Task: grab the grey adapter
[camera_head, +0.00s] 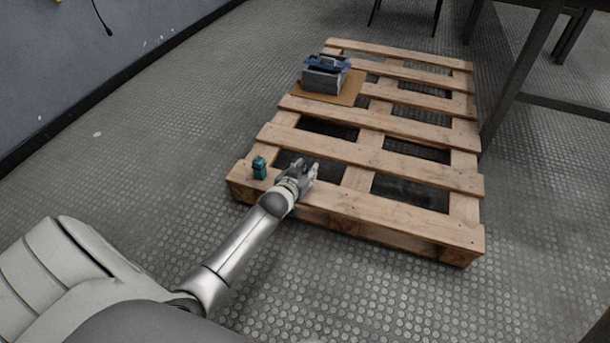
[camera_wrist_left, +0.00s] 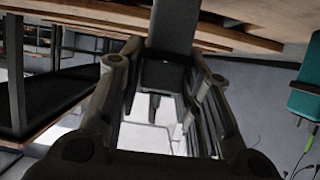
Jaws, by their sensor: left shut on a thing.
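My left gripper (camera_head: 307,169) is over the near edge of the wooden pallet, right of a small teal device. In the left wrist view, the gripper (camera_wrist_left: 163,68) is shut on a plain grey block, which I take to be the grey adapter (camera_wrist_left: 173,26). It reaches up out of the picture, so its far end is cut off. In the head view the gripper hides the adapter, and I cannot tell whether it touches the pallet. My right gripper is not in view.
The teal device (camera_head: 259,167) stands on the pallet's near left corner. The slatted wooden pallet (camera_head: 420,167) has open gaps. A grey box with a blue top (camera_head: 323,79) sits on a brown board (camera_head: 352,88) at the far end. Dark table legs (camera_head: 516,75) stand to the right.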

